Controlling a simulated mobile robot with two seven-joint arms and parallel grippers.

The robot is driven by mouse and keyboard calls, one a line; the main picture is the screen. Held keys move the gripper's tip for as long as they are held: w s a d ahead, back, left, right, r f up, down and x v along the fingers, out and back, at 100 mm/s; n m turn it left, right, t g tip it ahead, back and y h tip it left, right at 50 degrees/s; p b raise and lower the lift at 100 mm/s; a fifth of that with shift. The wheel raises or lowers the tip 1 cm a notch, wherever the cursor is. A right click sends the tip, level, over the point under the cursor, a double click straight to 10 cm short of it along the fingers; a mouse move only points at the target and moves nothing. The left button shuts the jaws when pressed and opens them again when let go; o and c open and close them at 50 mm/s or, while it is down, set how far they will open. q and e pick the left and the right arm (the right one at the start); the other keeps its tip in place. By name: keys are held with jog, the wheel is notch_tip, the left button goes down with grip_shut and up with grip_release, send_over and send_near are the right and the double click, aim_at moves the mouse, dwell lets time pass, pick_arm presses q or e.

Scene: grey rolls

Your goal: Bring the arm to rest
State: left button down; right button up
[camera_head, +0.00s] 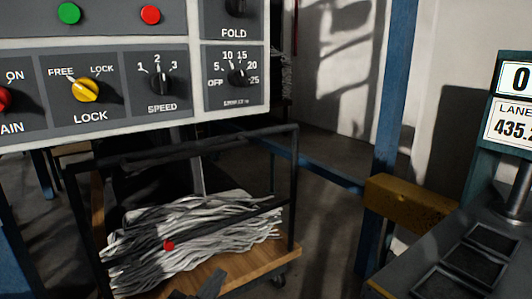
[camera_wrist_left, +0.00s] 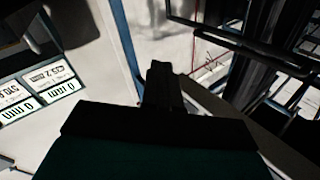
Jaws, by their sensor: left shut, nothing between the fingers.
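My left gripper (camera_head: 203,288) shows only as a dark tip at the bottom edge of the head view, in front of the wooden shelf of a cart. In the left wrist view my left gripper (camera_wrist_left: 163,80) is a dark silhouette with its fingers together and nothing between them. The rest of the left arm is out of the head view. My right gripper is in neither view.
A control panel (camera_head: 120,125) with knobs fills the upper left. Below it, a dark-framed cart (camera_head: 297,190) holds a heap of grey strips (camera_head: 200,235). A yellow block (camera_head: 410,203), a blue post (camera_head: 395,90) and a machine with displays (camera_head: 515,80) stand right.

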pick_arm(q)
jog(key=s+a+f+n+g+y, duration=0.2)
jog(key=s+a+f+g, duration=0.1)
jog(key=s+f, duration=0.5)
jog(key=s+a+f+n+g+y, duration=0.2)
jog(key=s+f+n+g, duration=0.1)
jog(key=s+f, duration=0.5)
jog(key=a+r+y+p, duration=0.1)
jog(key=a+r+p, duration=0.2)
jog(key=p, duration=0.9)
notch_tip(320, 180, up, 4)
jog(key=shift+s+a+f+g+p, duration=0.15)
jog(key=shift+s+g+p, duration=0.15)
jog(key=shift+s+g, duration=0.15)
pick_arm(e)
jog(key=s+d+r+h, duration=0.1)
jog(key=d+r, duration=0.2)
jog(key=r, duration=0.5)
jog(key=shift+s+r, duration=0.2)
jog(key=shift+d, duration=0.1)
